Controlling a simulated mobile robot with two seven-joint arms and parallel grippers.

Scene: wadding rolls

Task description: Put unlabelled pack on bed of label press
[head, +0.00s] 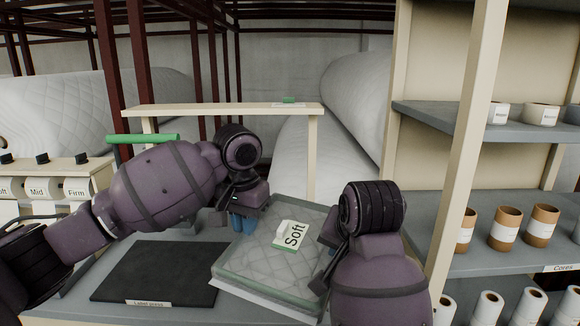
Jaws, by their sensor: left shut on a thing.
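A clear, quilted pack (255,263) with grey-green edges lies tilted at the middle of the counter.
A cream frame (225,109) stands behind the press, with a green bar (143,138) at its left. A shelf unit (468,150) with several cores and rolls stands close on the right. Large quilted rolls (355,95) lie behind.

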